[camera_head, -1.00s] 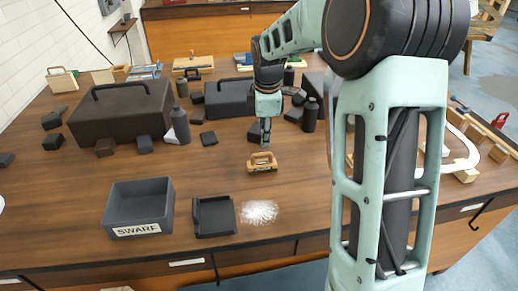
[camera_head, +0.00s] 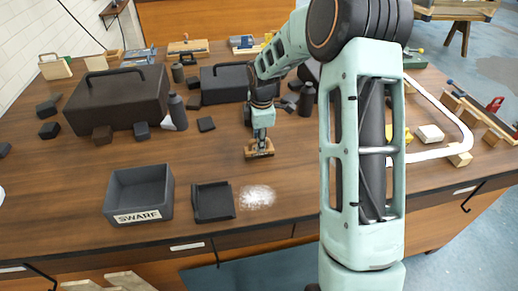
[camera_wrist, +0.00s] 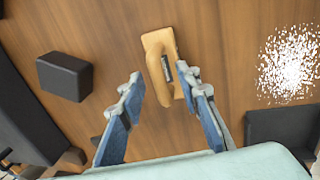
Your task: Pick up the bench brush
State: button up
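The bench brush (camera_head: 258,152) is a small light-wood block with a raised handle, lying on the brown bench top. In the wrist view the brush (camera_wrist: 157,42) lies upper centre, its near end between the fingertips. My gripper (camera_head: 261,139) is above the brush in the head view and hides part of it. In the wrist view my gripper (camera_wrist: 163,88) is open, with a blue-grey finger on either side and nothing held. I cannot tell whether a finger touches the brush.
A dark SWARF bin (camera_head: 138,216), a flat black dustpan (camera_head: 213,204) and a white pile of bits (camera_head: 257,196) lie near the front edge. Dark toolboxes (camera_head: 115,98), a dark bottle (camera_head: 178,112) and small dark blocks stand behind. Bench right of the brush is partly hidden by my arm.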

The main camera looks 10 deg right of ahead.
jog(key=shift+w+f, duration=0.1)
jog(key=shift+f, duration=0.3)
jog(key=shift+c, duration=0.3)
grip_shut()
notch_tip(320, 180, up, 10)
jog(key=shift+r+b, duration=0.1)
jog(key=shift+b, duration=0.35)
